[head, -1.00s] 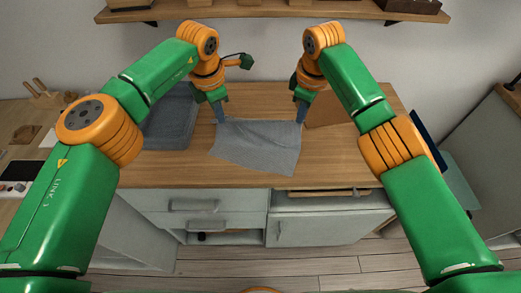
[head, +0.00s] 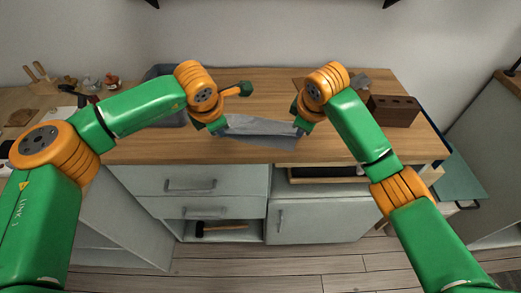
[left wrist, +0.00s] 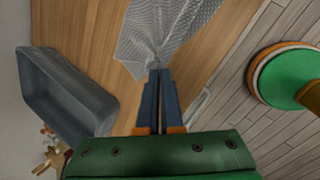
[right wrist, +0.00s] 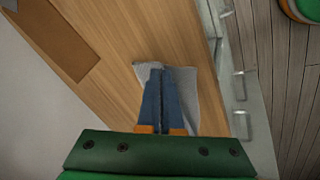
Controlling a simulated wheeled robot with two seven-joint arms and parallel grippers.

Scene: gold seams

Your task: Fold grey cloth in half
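The grey cloth (head: 255,133) lies near the front of the wooden counter, stretched between my two grippers and seen as a narrow band with a fold or crease across it. My left gripper (head: 216,127) is at its left end; in the left wrist view its fingers (left wrist: 158,74) are shut on the cloth (left wrist: 165,28), which gathers at the tips. My right gripper (head: 303,124) is at its right end; in the right wrist view its fingers (right wrist: 164,72) are closed together with cloth (right wrist: 208,98) around the tips. My arms partly hide both ends.
A grey tray (left wrist: 88,92) stands on the counter to the left. A brown block with holes (head: 393,110) stands at the right. A flat brown board (right wrist: 55,38) lies behind the right gripper. The counter (head: 150,150) is clear at front left.

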